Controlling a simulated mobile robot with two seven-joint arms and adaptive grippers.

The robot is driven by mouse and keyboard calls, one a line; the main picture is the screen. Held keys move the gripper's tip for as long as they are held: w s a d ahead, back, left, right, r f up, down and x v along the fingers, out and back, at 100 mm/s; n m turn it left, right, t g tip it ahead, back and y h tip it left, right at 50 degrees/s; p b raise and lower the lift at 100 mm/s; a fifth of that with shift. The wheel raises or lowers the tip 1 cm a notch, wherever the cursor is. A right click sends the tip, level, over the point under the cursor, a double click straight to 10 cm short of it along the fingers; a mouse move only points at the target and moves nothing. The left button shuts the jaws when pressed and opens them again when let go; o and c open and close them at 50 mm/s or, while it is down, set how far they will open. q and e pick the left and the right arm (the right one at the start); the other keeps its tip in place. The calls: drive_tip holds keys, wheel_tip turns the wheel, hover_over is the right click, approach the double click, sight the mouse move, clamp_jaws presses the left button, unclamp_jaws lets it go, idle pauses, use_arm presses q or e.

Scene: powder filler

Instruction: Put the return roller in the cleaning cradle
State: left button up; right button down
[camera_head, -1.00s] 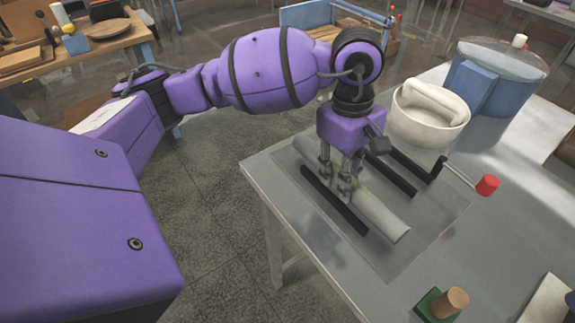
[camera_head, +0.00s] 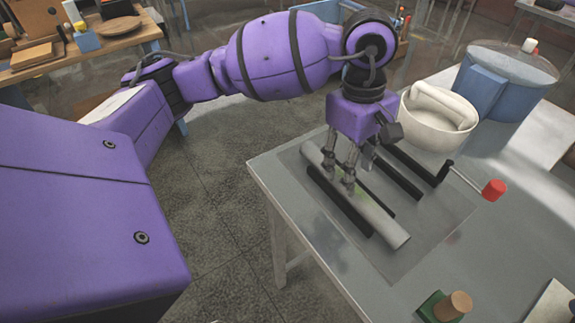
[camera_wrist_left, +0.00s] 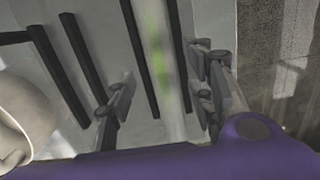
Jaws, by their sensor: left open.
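The return roller (camera_head: 378,220), a long pale grey cylinder, lies between two parallel black bars, apparently the cleaning cradle (camera_head: 340,203), on the table. In the left wrist view the roller (camera_wrist_left: 159,62) carries a green smear, with a black bar of the cradle (camera_wrist_left: 138,62) along each side. My left gripper (camera_head: 350,175) is above the far half of the roller, pointing down. Its fingers are open on either side of the roller, and they also show in the left wrist view (camera_wrist_left: 162,92). I do not see my right gripper.
Two more black bars (camera_wrist_left: 84,55) lie parallel beside the cradle. A crank with a red knob (camera_head: 494,190), a white pot (camera_head: 432,130) and a blue vessel (camera_head: 500,80) stand to the right. A wooden knob on a green base (camera_head: 453,305) is nearer.

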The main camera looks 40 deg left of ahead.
use_arm(q)
wheel_tip(320, 180, up, 10)
drive_tip(key=a, duration=0.1)
drive_tip(key=shift+w, duration=0.2)
use_arm(e)
drive_tip(key=shift+s+f, duration=0.35)
use_arm(q)
drive_tip(key=shift+f, duration=0.15)
